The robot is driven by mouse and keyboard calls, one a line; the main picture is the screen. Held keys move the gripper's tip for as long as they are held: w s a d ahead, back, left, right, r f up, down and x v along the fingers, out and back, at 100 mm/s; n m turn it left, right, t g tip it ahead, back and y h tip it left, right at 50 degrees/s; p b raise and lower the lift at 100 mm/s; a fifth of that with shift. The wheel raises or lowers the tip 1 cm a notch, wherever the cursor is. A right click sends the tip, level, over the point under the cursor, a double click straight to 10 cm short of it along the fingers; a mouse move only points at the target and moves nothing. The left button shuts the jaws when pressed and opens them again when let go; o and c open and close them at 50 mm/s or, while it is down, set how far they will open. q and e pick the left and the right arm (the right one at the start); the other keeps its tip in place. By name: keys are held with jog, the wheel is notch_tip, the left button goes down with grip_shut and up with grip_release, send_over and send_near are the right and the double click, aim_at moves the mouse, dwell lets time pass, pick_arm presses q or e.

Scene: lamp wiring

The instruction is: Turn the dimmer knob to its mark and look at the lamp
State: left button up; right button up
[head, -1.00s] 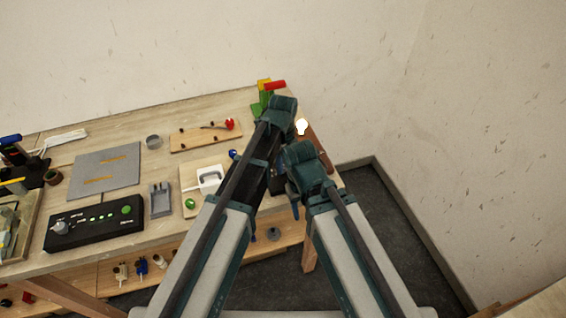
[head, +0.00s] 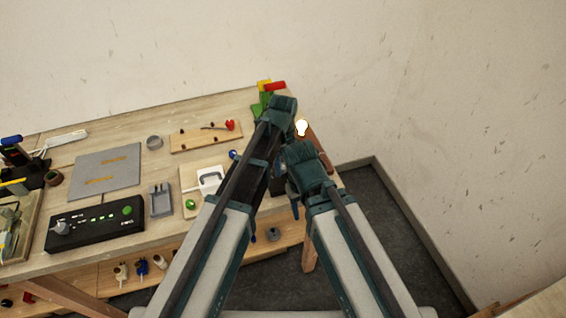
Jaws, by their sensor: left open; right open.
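The lamp's bulb (head: 302,128) glows bright white at the right end of the bench, on a brown board (head: 318,146) that my arms partly cover. My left gripper (head: 284,104) is over the bench's right end, just left of and beyond the bulb. My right gripper (head: 303,158) is nearer, just below the bulb in the picture. Both are open; their fingertips are mostly hidden by my wrists. No dimmer knob with a mark can be made out near the lamp; my arms hide part of that area.
A black box (head: 95,228) with a grey knob, green lights and a green button sits at the bench's front left. A grey mat (head: 105,172), a wooden board (head: 205,138) and a pale board (head: 190,178) lie on the bench. Red, yellow and green blocks (head: 265,90) stand behind my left gripper.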

aim_at(283, 167)
pick_arm(q)
notch_tip(283, 167, up, 13)
jog(key=p, duration=1.3)
jog(key=shift+r, duration=0.2)
jog(key=s+a+n, duration=0.6)
jog(key=a+n, duration=0.3)
jog(key=n, duration=0.3)
jog(key=s+a+n, duration=0.6)
jog(key=a+n, duration=0.2)
jog(key=n, duration=0.4)
jog(key=s+d+f+m+y+b, duration=0.1)
jog(key=s+d+f+m+b, duration=0.3)
jog(key=d+f+b, duration=0.5)
jog(key=shift+s+d, duration=0.55)
jog(key=shift+d, duration=0.45)
